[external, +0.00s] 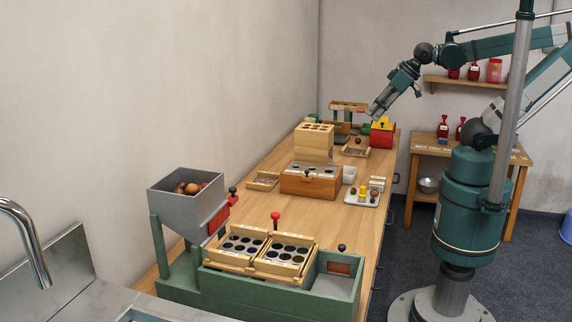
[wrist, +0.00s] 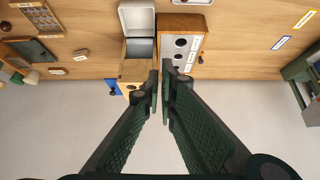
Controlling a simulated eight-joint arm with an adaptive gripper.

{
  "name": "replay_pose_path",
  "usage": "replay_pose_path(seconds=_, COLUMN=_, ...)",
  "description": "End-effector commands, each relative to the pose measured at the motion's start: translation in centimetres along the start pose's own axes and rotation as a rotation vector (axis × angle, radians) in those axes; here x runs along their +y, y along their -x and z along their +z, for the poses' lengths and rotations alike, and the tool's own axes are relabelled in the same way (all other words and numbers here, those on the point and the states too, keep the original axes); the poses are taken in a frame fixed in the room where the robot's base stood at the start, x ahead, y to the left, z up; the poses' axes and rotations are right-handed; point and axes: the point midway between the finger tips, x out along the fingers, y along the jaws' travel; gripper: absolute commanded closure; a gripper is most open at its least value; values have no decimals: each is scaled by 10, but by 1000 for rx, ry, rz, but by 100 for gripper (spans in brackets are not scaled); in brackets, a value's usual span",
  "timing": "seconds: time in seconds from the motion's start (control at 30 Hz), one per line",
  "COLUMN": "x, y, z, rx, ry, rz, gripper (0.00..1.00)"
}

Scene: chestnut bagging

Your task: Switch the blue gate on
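A small blue plate (wrist: 114,87) with a dark knob shows in the wrist view, left of my fingertips, beside a yellow part (wrist: 132,90) of a box. I take this plate for the blue gate; its on or off setting cannot be read. In the external view a yellow and red box (external: 382,134) stands at the far right of the bench; no blue plate can be made out there. My gripper (wrist: 160,80) has its fingertips close together with a narrow empty gap. In the external view my gripper (external: 376,112) hangs in the air above the far right bench, apart from everything.
A wooden block with holes (external: 314,140) and a wooden box with round holes (external: 311,181) stand mid-bench. A hopper of chestnuts (external: 186,202) and a green stand with trays (external: 277,280) are nearer. A small table (external: 466,153) stands right. Floor shows beyond the bench edge.

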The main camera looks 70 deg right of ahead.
Motion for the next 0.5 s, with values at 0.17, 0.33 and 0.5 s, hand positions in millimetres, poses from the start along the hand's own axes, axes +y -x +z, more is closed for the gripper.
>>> replay_pose_path(seconds=0.17, x=-10, y=-5, z=-9, rx=-4, ry=-44, rz=-22, gripper=100)
replay_pose_path(seconds=0.33, x=-24, y=-12, z=-21, rx=-11, ry=-116, rz=-56, gripper=100)
replay_pose_path(seconds=0.5, x=-43, y=-21, z=-35, rx=-24, ry=-202, rz=-96, gripper=100)
